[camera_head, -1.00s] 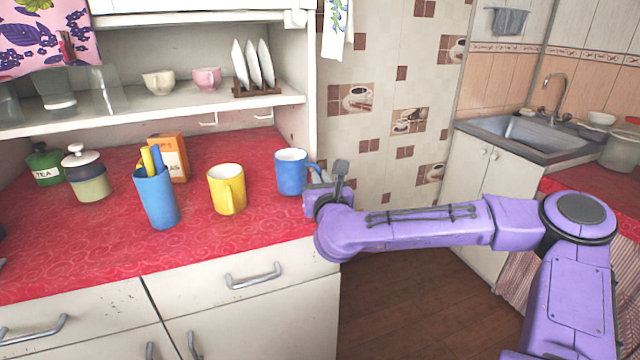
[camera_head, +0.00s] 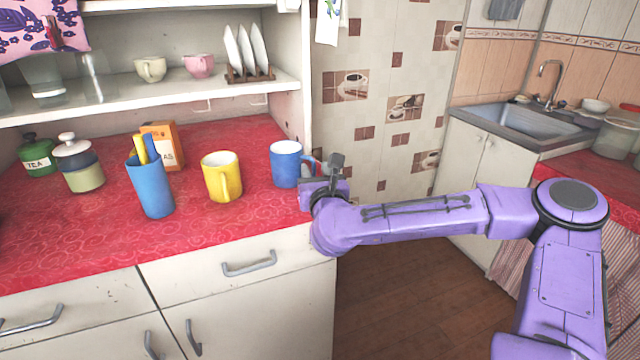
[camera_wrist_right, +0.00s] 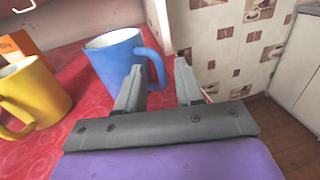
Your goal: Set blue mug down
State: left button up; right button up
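The blue mug (camera_head: 285,165) stands upright at the right end of the red counter, with its handle to the right. It also shows in the right wrist view (camera_wrist_right: 112,65), where its white inside is visible. My right gripper (camera_head: 316,172) is beside the mug on its handle side. In the wrist view the two fingers of this gripper (camera_wrist_right: 159,70) are apart, with the blue handle between their tips and a gap showing beside it. The left finger hides part of the handle. My left gripper is not in view.
A yellow mug (camera_head: 220,178) stands left of the blue mug. Further left are a blue cup with utensils (camera_head: 150,190), an orange box (camera_head: 168,147) and two jars. The tiled wall (camera_head: 350,130) and counter edge are close on the right. The front counter is clear.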

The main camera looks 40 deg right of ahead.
jog(key=b+v, duration=1.1)
jog(key=a+f+n+g+y, duration=0.2)
jog(key=a+f+n, duration=0.2)
jog(key=f+n, duration=0.75)
jog(key=a+f+n+g+y, duration=0.25)
jog(key=f+n, duration=0.25)
jog(key=f, duration=1.4)
jog(key=s+f+n+g, duration=0.2)
jog(key=s+f+n, duration=0.3)
jog(key=f, duration=0.3)
jog(key=s+f+n+g, duration=0.2)
jog(key=s+f+n, duration=0.25)
jog(key=f, duration=0.35)
jog(key=s+d+f+n+g, duration=0.2)
jog(key=s+f+n, duration=0.2)
jog(key=s, duration=0.3)
jog(key=s+d+f+n+g, duration=0.2)
jog(key=s+d+f+n, duration=0.1)
jog(key=s, duration=0.5)
notch_tip(320, 180, down, 2)
jog(key=shift+s+d+f+n+g, duration=0.1)
jog(key=shift+s+d+n+g, duration=0.2)
jog(key=shift+n, duration=0.4)
